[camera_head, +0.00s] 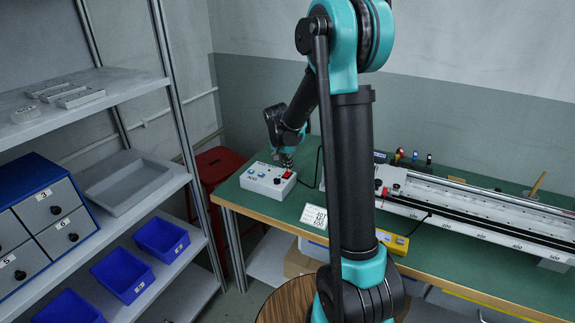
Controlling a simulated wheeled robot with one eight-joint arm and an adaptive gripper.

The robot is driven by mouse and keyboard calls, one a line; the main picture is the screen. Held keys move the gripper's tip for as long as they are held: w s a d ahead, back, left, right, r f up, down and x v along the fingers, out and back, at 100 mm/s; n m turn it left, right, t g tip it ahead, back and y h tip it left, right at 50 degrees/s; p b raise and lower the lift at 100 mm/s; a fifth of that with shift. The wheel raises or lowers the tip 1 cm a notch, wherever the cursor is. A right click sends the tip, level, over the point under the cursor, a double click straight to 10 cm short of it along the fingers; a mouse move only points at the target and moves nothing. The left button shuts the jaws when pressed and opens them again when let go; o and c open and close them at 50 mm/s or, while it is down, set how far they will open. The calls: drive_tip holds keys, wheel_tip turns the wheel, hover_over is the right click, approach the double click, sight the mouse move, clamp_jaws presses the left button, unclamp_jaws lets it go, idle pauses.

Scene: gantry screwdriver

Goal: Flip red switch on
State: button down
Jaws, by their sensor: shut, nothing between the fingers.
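The red switch (287,174) is on the right part of the top of a white control box (262,186). The box stands on the left end of the green table, and blue buttons (261,173) and small dark knobs are also on it. My gripper (287,163) is shut and empty, pointing down at the back right of the box, just above or beside the red switch. I cannot tell whether it touches the switch. The switch's on or off position is too small to tell.
A long gantry rail (470,205) lies on the green table (480,262) to the right. Several screwdrivers (414,157) stand behind it. A shelf with blue bins (123,274) and drawers is at left. A red stool (216,167) stands behind the table's left end.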

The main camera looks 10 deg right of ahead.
drive_tip(key=shift+w+d+f+g+y, duration=0.2)
drive_tip(key=shift+f+g+y, duration=0.1)
drive_tip(key=shift+g, duration=0.1)
drive_tip(key=shift+a, duration=0.1)
drive_tip(key=shift+s, duration=0.1)
drive_tip(key=shift+s+a+r, duration=0.1)
drive_tip(key=shift+s+a, duration=0.35)
drive_tip(key=shift+s, duration=0.15)
drive_tip(key=v, duration=1.4)
drive_tip(key=shift+s+a, duration=0.35)
drive_tip(key=shift+s, duration=0.05)
